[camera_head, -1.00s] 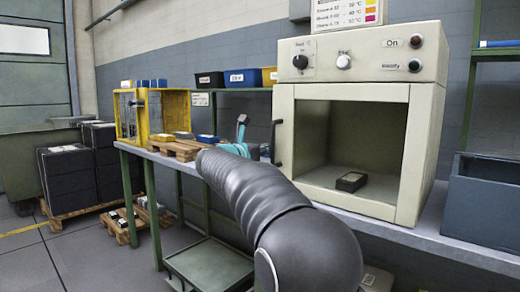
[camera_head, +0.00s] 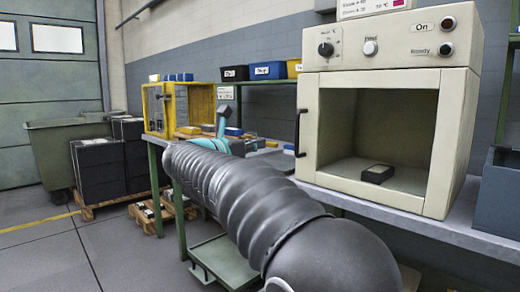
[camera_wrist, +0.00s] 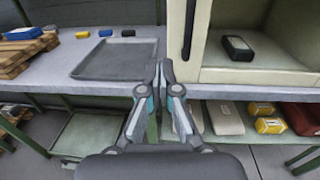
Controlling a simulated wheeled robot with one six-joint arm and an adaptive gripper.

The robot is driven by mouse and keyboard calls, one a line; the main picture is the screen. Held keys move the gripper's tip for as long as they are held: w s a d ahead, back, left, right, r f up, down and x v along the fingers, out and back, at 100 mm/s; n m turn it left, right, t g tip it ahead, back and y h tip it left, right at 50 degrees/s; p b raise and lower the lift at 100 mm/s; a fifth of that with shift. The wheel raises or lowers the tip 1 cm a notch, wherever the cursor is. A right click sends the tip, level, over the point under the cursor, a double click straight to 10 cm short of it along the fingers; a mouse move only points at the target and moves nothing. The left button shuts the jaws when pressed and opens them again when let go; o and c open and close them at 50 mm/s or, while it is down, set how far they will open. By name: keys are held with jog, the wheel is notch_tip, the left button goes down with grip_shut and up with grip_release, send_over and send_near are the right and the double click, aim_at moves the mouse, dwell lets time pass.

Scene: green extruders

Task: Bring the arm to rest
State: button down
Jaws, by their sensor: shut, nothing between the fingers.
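My arm, in a ribbed dark sleeve, reaches from the bottom right toward the left in the head view. My gripper shows in the wrist view (camera_wrist: 162,72), with its fingertips together and nothing between them. It points at the bench's front edge, between a grey tray (camera_wrist: 115,58) and the open oven. In the head view most of the gripper is hidden behind the sleeve; a teal part of it shows beyond the sleeve's far end.
A cream oven (camera_head: 468,130) with a dark block (camera_head: 377,173) inside stands on the bench (camera_head: 440,226). A yellow frame (camera_head: 167,90) stands further left. Below, a shelf holds pale packages (camera_wrist: 224,117) and yellow boxes (camera_wrist: 270,125). Stacked black crates (camera_head: 97,168) stand on a pallet at left.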

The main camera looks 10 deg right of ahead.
jog(key=w+a+f+n+t+y, duration=0.25)
jog(key=a+n+y, duration=0.4)
jog(key=n, duration=0.45)
jog(key=w+a+f+n+t+y, duration=0.2)
jog(key=w+a+n+t+y, duration=0.15)
jog(key=a+n+y, duration=0.55)
jog(key=s+a+f+n+g+y, duration=0.4)
jog(key=s+f+n, duration=0.55)
jog(key=n, duration=0.75)
jog(key=s+d+f+n+g+h+p, duration=0.1)
jog(key=s+d+f+n+g, duration=0.4)
jog(key=s, duration=0.6)
jog(key=s+d+f+n+g+h+p, duration=0.1)
jog(key=s+d+f+n+g, duration=0.25)
jog(key=s+d+f, duration=0.55)
jog(key=s+d+r+h+p, duration=0.1)
jog(key=s+d, duration=0.4)
jog(key=s, duration=0.2)
jog(key=s+d+r+h+p, duration=0.1)
jog(key=s+d+h, duration=0.1)
jog(key=s+d, duration=0.3)
jog(key=shift+s+t, duration=0.35)
jog(key=shift+s, duration=1.3)
